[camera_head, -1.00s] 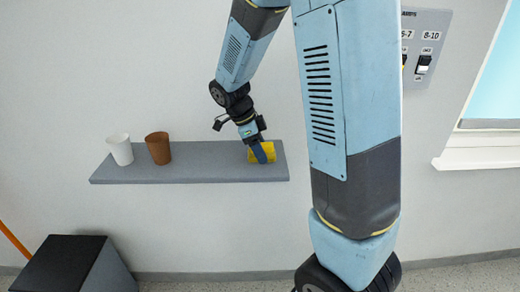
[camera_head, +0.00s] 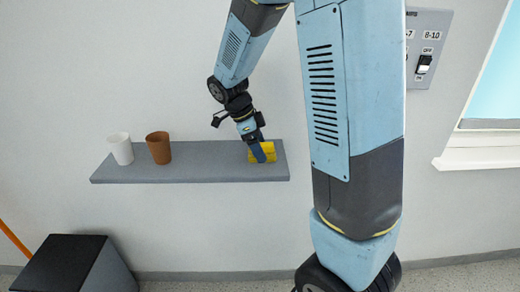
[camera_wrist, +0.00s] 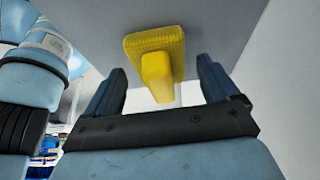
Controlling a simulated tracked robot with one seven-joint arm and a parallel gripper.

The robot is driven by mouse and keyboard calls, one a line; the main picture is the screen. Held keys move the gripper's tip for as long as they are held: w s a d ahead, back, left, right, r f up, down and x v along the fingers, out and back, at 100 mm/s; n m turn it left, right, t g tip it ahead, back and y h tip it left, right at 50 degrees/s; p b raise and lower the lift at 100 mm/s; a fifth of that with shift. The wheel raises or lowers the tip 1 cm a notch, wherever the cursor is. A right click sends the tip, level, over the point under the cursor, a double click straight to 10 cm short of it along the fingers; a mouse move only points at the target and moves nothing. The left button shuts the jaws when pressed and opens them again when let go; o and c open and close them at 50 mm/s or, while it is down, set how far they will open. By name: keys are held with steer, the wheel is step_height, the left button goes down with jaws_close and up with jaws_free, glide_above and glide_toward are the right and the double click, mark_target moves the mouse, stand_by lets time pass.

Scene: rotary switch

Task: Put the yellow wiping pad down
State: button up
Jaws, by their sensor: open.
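The yellow wiping pad (camera_head: 267,152) rests on the right end of the grey wall shelf (camera_head: 200,174). In the wrist view the pad (camera_wrist: 155,45) shows a wide yellow base with a narrower yellow grip block pointing toward my gripper. My gripper (camera_wrist: 160,90) is open, with one blue finger on each side of the grip block and visible gaps to it. In the head view my gripper (camera_head: 260,154) covers part of the pad's left side.
A white cup (camera_head: 121,149) and a brown cup (camera_head: 159,148) stand at the shelf's left end. The middle of the shelf is clear. A switch panel (camera_head: 428,48) is on the wall at upper right. A dark box (camera_head: 65,265) is at lower left.

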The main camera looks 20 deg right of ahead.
steer(key=v, duration=1)
steer(key=s+d+r+n+t+y, duration=0.2)
steer(key=s+r+n+t, duration=0.1)
steer(key=s+n, duration=0.7)
steer(key=s+d+r+n+t+y, duration=0.2)
steer(key=s+r+n+t, duration=0.2)
steer(key=s+n, duration=0.6)
steer(key=shift+s+r+n, duration=0.4)
steer(key=shift+n, duration=0.4)
